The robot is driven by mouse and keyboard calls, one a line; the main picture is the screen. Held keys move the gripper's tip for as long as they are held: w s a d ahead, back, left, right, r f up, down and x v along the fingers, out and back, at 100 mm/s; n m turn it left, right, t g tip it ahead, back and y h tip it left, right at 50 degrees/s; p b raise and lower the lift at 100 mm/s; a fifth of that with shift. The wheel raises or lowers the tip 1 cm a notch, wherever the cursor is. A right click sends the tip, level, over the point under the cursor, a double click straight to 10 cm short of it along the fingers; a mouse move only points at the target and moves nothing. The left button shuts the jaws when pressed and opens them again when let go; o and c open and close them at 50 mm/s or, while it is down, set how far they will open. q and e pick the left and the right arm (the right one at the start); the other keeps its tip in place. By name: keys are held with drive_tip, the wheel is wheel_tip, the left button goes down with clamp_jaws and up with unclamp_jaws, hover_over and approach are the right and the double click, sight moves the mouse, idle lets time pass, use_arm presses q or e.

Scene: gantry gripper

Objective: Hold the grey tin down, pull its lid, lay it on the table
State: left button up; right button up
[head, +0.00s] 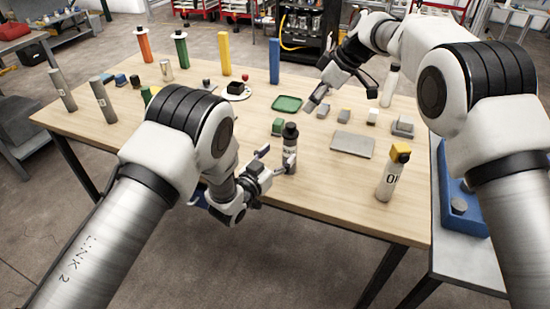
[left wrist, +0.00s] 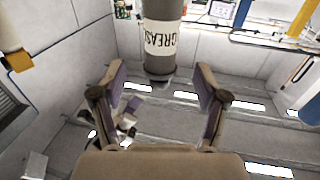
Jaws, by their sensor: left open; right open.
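The grey tin (head: 289,152) stands upright near the table's front edge, with a dark lid (head: 290,131) on top. In the left wrist view the tin (left wrist: 160,60) shows a white band reading GREASE, ahead of the fingers; its lid cannot be made out there. My left gripper (head: 271,161) is open beside the tin's left side, its fingers pointing at it. In the left wrist view the gripper (left wrist: 160,88) has nothing between its fingers. My right gripper (head: 318,97) is open above the table, behind and right of the tin, apart from it.
A green block (head: 277,127) stands just behind the tin. A green tray (head: 287,103) lies farther back. A grey plate (head: 352,145) lies to the right, and a white bottle with a yellow top (head: 389,182) stands at the front right. Bare wood (head: 330,185) shows between tin and bottle.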

sight(286, 146)
use_arm(q)
drive_tip(key=x, duration=0.7)
drive_tip(key=shift+f, duration=0.15)
